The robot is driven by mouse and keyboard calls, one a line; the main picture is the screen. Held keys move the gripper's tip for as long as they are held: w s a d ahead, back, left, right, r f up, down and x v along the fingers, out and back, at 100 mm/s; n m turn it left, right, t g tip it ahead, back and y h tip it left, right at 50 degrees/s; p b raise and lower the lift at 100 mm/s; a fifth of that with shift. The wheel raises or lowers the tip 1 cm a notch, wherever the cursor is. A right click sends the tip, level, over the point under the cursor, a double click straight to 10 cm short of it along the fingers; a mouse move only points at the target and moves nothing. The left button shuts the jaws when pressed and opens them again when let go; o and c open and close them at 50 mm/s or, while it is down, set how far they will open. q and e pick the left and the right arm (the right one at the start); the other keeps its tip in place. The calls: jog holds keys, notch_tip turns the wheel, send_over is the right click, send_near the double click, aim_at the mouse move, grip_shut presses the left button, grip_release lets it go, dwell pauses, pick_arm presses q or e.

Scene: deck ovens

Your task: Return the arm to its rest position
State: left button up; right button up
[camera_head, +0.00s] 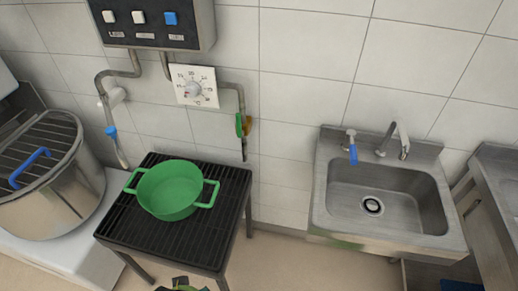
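No arm or gripper of mine can be made out for certain in the head view. A small dark shape with green and yellowish parts (181,286) is cut off by the bottom edge, below the black slatted stand; I cannot tell what it is.
A green two-handled pot (170,190) sits on the black slatted stand (222,228). A large steel pot (45,190) stands at left, a steel sink (385,235) at right. A control box (155,38) and dial (194,86) are on the wall. Floor shows between stand and sink.

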pick_arm(q)
jog(key=s+f+g, duration=0.1)
jog(key=s+f, duration=0.2)
jog(key=f, duration=0.5)
jog(key=s+f, duration=0.3)
jog(key=f, duration=0.5)
jog(key=s+a+f+b, duration=0.1)
jog(key=s+a+f, duration=0.2)
jog(key=s+f, duration=0.6)
jog(key=s, duration=0.3)
jog(key=shift+s+f+g, duration=0.3)
jog(key=shift+s+g, duration=0.05)
jog(key=shift+g, duration=0.05)
